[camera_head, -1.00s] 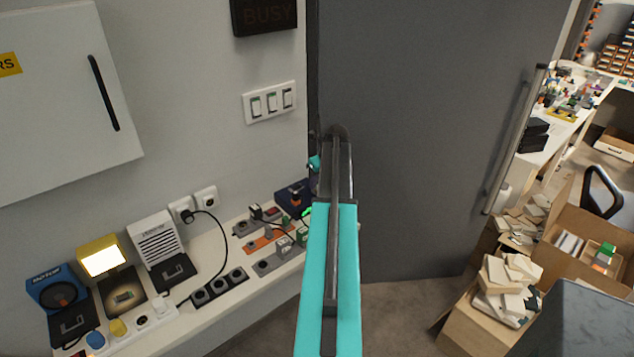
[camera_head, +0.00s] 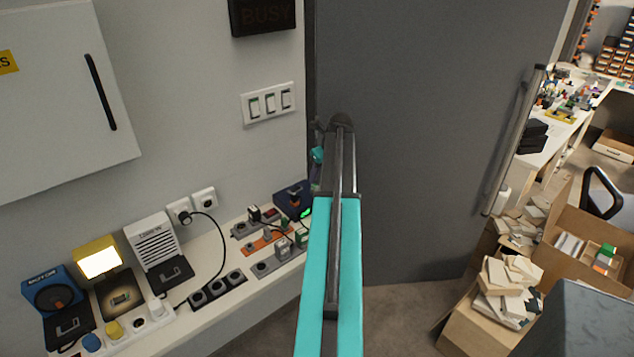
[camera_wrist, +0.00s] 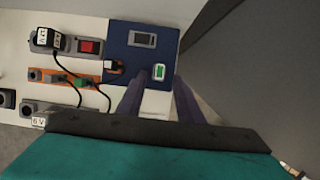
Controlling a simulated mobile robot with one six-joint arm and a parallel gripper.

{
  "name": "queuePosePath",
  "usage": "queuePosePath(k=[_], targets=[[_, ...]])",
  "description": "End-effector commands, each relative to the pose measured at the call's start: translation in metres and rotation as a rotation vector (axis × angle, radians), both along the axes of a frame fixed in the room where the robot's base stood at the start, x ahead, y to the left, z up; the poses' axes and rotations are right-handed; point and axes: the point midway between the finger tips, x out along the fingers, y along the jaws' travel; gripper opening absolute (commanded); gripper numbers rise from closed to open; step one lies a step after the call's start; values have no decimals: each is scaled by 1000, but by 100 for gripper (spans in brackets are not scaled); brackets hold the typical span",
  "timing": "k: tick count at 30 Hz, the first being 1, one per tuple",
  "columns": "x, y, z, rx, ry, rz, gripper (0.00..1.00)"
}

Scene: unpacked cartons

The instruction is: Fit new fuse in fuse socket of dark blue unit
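The dark blue unit (camera_head: 281,198) stands at the far end of the white shelf, partly hidden by my arm. In the wrist view the dark blue unit (camera_wrist: 121,42) lies ahead of my gripper (camera_wrist: 159,82). It bears a grey framed rectangle (camera_wrist: 143,39) and a green lit part (camera_wrist: 160,72). I cannot tell which part is the fuse socket. I cannot make out a fuse.
Orange (camera_wrist: 66,78) and grey (camera_wrist: 69,44) power strips with plugs and cables lie left of the unit. A grey door (camera_head: 430,140) stands close on the right. A black socket strip (camera_head: 217,288) lies nearer on the shelf. Cartons (camera_head: 475,318) stand at lower right.

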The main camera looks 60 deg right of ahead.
Motion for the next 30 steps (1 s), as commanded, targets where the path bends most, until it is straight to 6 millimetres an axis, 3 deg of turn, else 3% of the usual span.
queuePosePath(k=[18, 30], targets=[[-28, 9, 70, -1, -1, 0, 33], [-32, 11, 82, 0, 0, 0, 33]])
